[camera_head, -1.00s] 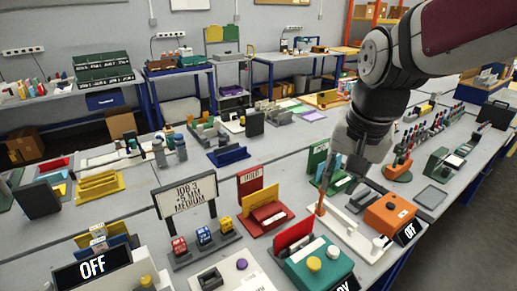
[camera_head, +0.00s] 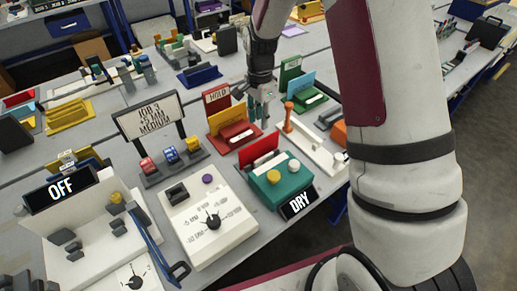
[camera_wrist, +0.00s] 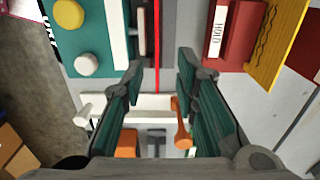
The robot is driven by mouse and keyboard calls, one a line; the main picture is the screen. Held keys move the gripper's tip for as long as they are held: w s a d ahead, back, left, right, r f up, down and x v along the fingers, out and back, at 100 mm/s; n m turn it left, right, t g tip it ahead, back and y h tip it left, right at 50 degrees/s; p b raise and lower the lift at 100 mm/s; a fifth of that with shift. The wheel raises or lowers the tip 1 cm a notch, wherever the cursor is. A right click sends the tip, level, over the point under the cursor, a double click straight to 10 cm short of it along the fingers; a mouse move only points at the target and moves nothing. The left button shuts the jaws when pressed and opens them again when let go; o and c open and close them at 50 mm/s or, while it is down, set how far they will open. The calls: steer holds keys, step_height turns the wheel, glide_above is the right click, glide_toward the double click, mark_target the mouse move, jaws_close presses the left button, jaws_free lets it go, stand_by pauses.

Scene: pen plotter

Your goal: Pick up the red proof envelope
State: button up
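The red proof envelope (camera_head: 259,152) stands upright at the back of the teal DRY unit (camera_head: 275,187). In the wrist view the red proof envelope (camera_wrist: 157,45) shows edge-on as a thin red line, beside the teal unit (camera_wrist: 90,35). My gripper (camera_head: 262,115) is just beyond the envelope in the head view, pointing down. In the wrist view my gripper (camera_wrist: 159,75) is open, its two fingers apart, and the near end of the red line lies between the fingertips. I cannot tell the height gap. Nothing is held.
A red HOLD stand (camera_head: 217,97) with a yellow envelope (camera_head: 228,117) is close to my gripper's left. An orange-handled lever (camera_head: 288,117) stands on a white base to the right. A green stand with a blue envelope (camera_head: 301,86) is behind. A white dial panel (camera_head: 210,222) is in front.

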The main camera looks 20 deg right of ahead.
mark_target(260, 145)
step_height(260, 145, down, 6)
steer(key=shift+f+p, duration=0.25)
steer(key=shift+p, duration=0.05)
steer(key=f, duration=0.2)
steer(key=f+p, duration=0.1)
steer(key=f, duration=0.1)
steer(key=shift+s+a+f, duration=0.1)
steer(key=shift+s, duration=0.2)
steer(key=shift+f, duration=0.6)
jaws_close()
